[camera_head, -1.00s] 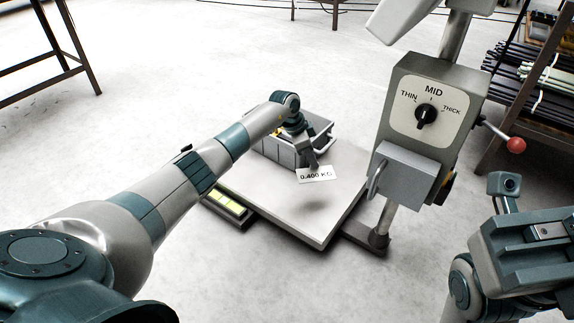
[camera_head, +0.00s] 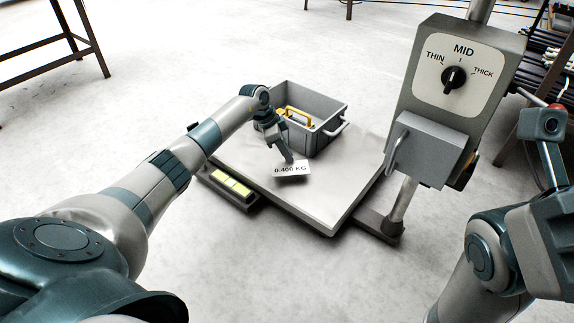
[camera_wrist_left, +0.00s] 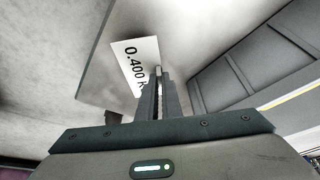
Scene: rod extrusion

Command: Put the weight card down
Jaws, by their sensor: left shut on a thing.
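The weight card (camera_head: 291,169) is a small white card printed "0.400 KG". My left gripper (camera_head: 289,158) is shut on the card's edge and holds it over the pale platform (camera_head: 330,200). I cannot tell whether the card touches the platform. In the left wrist view the card (camera_wrist_left: 135,62) sticks out to the left of the closed fingers (camera_wrist_left: 158,78), its last letters hidden behind them. My right arm (camera_head: 495,245) shows at the lower right, but its fingertips are out of view.
A grey crate (camera_head: 336,118) with a yellow-handled thing (camera_head: 297,114) in it stands at the platform's back. A box with yellow-green pads (camera_head: 231,184) lies at the left edge. A grey machine with a THIN/MID/THICK dial (camera_head: 453,78) stands at the right.

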